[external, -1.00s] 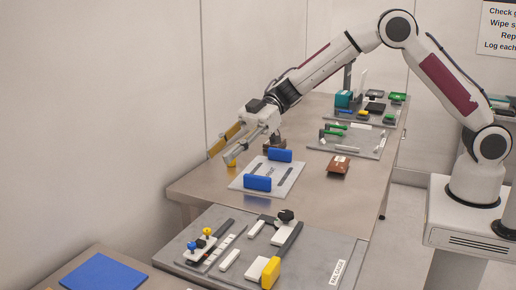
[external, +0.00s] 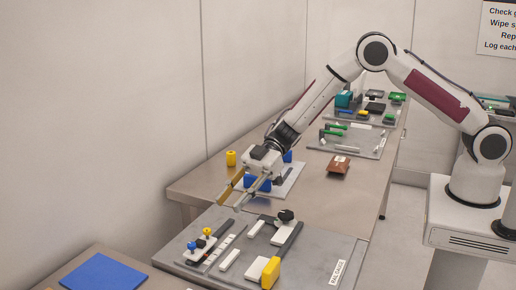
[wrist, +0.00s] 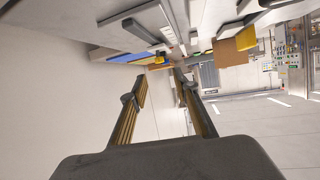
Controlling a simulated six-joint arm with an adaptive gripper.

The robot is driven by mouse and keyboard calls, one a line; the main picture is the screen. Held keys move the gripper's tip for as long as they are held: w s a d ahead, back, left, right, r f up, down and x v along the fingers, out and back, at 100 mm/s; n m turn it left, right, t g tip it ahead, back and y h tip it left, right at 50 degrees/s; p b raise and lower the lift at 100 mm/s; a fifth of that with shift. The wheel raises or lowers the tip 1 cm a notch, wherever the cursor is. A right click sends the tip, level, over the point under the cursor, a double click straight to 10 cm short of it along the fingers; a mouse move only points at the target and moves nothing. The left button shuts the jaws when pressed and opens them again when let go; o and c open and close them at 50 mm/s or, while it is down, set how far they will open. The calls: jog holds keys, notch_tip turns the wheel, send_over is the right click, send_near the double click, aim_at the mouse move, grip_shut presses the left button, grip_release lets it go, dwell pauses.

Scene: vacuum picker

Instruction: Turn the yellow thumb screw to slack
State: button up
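A blue knob (external: 191,246) and a black knob (external: 201,243) share that block. My gripper (external: 229,204) is open and empty, above and behind the block, with its fingers pointing down and toward it. The gap between the fingers also shows in the wrist view (wrist: 160,82). A small yellow shape (wrist: 159,60) lies beyond the fingertips there; I cannot tell for sure that it is the knob.
The near plate (external: 318,256) also holds a yellow block (external: 270,272), a dark bar (external: 287,240) and a black knob (external: 286,215). A yellow cylinder (external: 231,158) stands at the table's far left edge. A blue mat (external: 104,272) lies at front left.

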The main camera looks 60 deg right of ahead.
aim_at(211, 223)
jog(key=shift+a, duration=0.1)
dwell(0.3)
jog(key=shift+x, duration=3.8)
grip_shut()
